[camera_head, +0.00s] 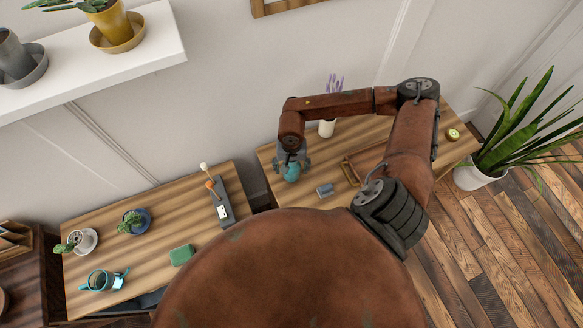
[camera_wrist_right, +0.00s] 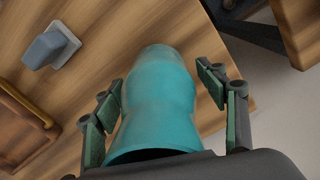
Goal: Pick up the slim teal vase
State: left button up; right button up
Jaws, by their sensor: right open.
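The slim teal vase (camera_head: 291,174) stands near the left end of the right-hand wooden table in the head view, partly hidden by my gripper. In the right wrist view the vase (camera_wrist_right: 158,95) fills the middle, its dark open mouth towards the bottom of the picture. My right gripper (camera_head: 291,160) reaches down over the vase. In the wrist view the right gripper (camera_wrist_right: 165,98) is open, with one finger on each side of the vase. A gap shows at the right finger; at the left finger I cannot tell whether it touches. My left gripper is not in view.
A grey block (camera_head: 325,190) and a wooden tray (camera_head: 352,172) lie right of the vase. A white vase with lavender (camera_head: 327,128) stands behind. The left table (camera_head: 150,270) holds a teal watering can (camera_head: 102,281), potted cacti and a green box (camera_head: 181,255). A gap separates the tables.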

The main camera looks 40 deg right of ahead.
jog(key=c, duration=1.5)
jog(key=shift+r, duration=0.2)
